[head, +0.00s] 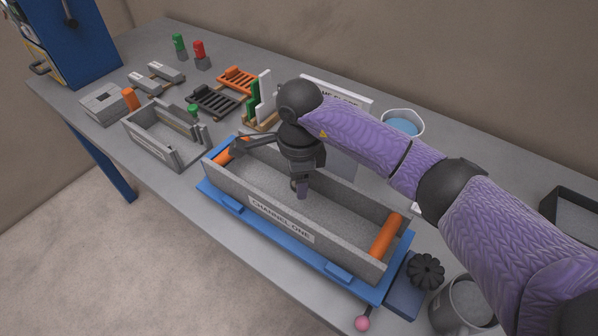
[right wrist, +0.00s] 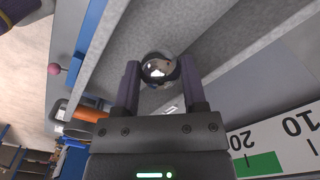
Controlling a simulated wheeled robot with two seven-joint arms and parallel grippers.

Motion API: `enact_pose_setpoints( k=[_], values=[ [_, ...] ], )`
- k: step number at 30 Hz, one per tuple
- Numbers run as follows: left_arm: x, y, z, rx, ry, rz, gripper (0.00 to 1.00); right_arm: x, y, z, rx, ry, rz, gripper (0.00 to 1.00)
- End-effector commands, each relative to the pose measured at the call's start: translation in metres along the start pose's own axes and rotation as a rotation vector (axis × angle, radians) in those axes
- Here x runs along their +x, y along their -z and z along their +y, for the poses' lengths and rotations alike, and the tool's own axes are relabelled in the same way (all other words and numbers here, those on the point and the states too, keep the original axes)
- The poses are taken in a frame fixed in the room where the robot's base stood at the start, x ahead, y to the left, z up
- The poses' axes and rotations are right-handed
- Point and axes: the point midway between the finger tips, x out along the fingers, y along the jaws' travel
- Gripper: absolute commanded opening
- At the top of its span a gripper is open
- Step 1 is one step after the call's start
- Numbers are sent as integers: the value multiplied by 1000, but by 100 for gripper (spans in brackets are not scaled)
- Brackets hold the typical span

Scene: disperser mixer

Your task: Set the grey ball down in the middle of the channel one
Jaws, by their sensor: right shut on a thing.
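Channel one (head: 335,246) is a long grey trough with a label on its front wall, standing on a blue base with an orange roller near each end. My right gripper (head: 303,190) points down inside the trough, near the middle of its length. In the right wrist view the gripper (right wrist: 160,85) is shut on the shiny grey ball (right wrist: 158,68), held between its fingertips. In the head view the fingers hide the ball, so I cannot tell whether it touches the trough floor. My left gripper is not in view.
A smaller grey trough (head: 160,140) stands to the left. Orange and black racks (head: 213,99) lie behind it. A white bucket with blue contents (head: 403,122) stands behind my right arm. A black knob (head: 426,271) and a grey pot (head: 463,303) are at the front right.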

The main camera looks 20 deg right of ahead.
Motion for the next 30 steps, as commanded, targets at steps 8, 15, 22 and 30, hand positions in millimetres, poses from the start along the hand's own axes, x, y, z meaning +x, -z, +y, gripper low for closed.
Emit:
enact_pose_setpoints(
  k=[8, 15, 22, 30],
  values=[
    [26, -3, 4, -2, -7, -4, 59, 35, 0, 0, -1, -2, -1, 0],
    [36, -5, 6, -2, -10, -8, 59, 49, 0, 0, -1, 0, -2, 0],
    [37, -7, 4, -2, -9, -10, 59, 50, 0, 0, -1, 1, -1, 0],
    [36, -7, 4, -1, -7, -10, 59, 50, 0, 0, -1, 1, -1, 84]
  ],
)
